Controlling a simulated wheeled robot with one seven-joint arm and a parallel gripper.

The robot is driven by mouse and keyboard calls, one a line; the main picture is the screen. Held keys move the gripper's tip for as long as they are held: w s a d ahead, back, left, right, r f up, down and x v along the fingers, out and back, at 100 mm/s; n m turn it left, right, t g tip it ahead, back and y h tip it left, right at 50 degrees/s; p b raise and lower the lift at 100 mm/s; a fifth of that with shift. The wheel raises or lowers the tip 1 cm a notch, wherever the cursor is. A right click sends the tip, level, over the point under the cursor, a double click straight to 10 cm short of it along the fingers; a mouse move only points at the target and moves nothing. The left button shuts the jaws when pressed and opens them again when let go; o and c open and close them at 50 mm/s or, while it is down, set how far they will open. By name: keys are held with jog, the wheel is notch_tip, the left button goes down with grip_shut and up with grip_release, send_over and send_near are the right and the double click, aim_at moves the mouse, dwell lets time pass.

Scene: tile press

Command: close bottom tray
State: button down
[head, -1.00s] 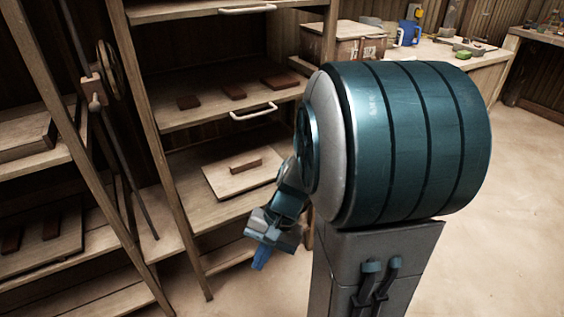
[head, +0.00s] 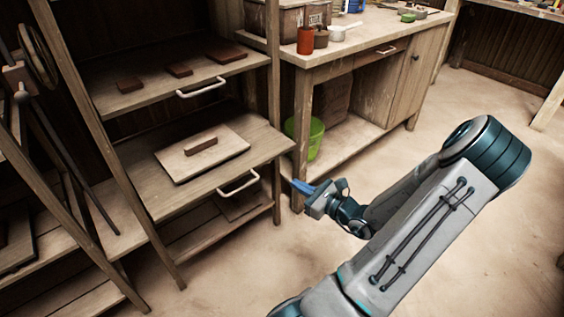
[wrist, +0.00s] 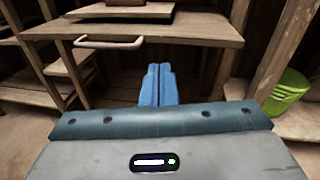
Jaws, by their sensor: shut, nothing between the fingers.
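The bottom tray (head: 201,191) is a wooden pull-out shelf that juts out past the front posts of the rack. A pale handle (head: 238,183) is on its front edge. A pale board (head: 174,163) with a brown block (head: 201,145) on top lies on the tray. In the wrist view the tray front (wrist: 205,32) and its handle (wrist: 108,43) are ahead, left of centre. My gripper (head: 296,186) is shut and empty, with blue fingers. It is right of the handle and in front of the rack, apart from the tray. Its fingers (wrist: 158,72) point toward the rack, below the tray edge in the wrist view.
An upper tray (head: 150,97) with brown blocks and its own handle (head: 201,87) is above. A workbench (head: 345,40) stands to the right, with a green bucket (head: 312,137) beneath it. A wooden post (head: 273,95) separates rack and bench. Open floor lies in front.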

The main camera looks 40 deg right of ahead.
jog(key=s+d+m+t+h, duration=0.1)
jog(key=d+m+h, duration=0.1)
jog(key=d, duration=0.1)
jog(key=b, duration=0.4)
send_near(275, 156)
jog(key=shift+m+h, duration=0.4)
jog(key=w, duration=0.6)
jog(key=shift+a, duration=0.25)
jog(key=shift+w, duration=0.45)
